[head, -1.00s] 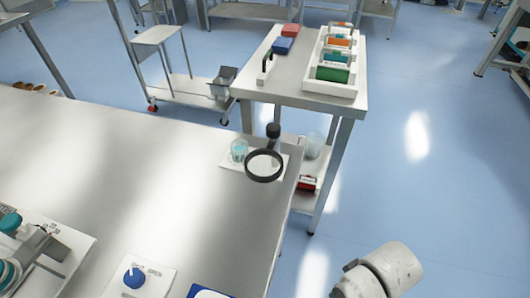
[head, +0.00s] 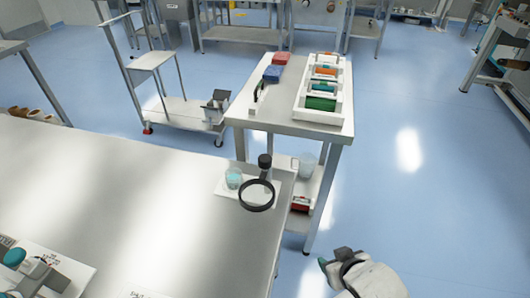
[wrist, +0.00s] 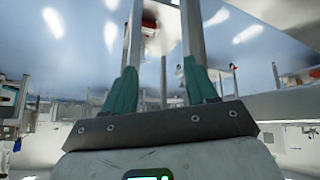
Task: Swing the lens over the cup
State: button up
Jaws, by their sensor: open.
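A magnifier lens (head: 257,195) in a round black frame shows in the head view near the far right corner of the steel table. It is joined to a dark-topped post (head: 265,161) behind it. A small clear cup (head: 233,178) with teal contents stands on a white plate (head: 222,188), to the left of the lens. In this view the lens ring is beside the cup, not over it. My gripper (head: 335,258) is right of the table, well apart from the lens. In the wrist view its two teal-based fingers (wrist: 160,85) are spread, with nothing between them.
The steel table (head: 120,190) has much bare top. Behind it stands a taller side table (head: 290,115) with a white rack (head: 323,95) of coloured rolls. A clear jug (head: 305,165) sits on its lower shelf. Open blue floor (head: 430,220) lies to the right.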

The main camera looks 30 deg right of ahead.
jog(key=w+r+t+p, duration=0.3)
jog(key=w+r+t, duration=0.3)
jog(key=r, duration=0.4)
jog(key=n+t+y+p, duration=0.3)
jog(key=t+p, duration=0.1)
jog(key=t, duration=0.1)
send_near(269, 164)
jog(key=w, duration=0.1)
jog(key=w+p, duration=0.1)
jog(key=w, duration=0.9)
jog(key=shift+w+p, duration=0.3)
jog(key=shift+c, duration=0.3)
grip_shut()
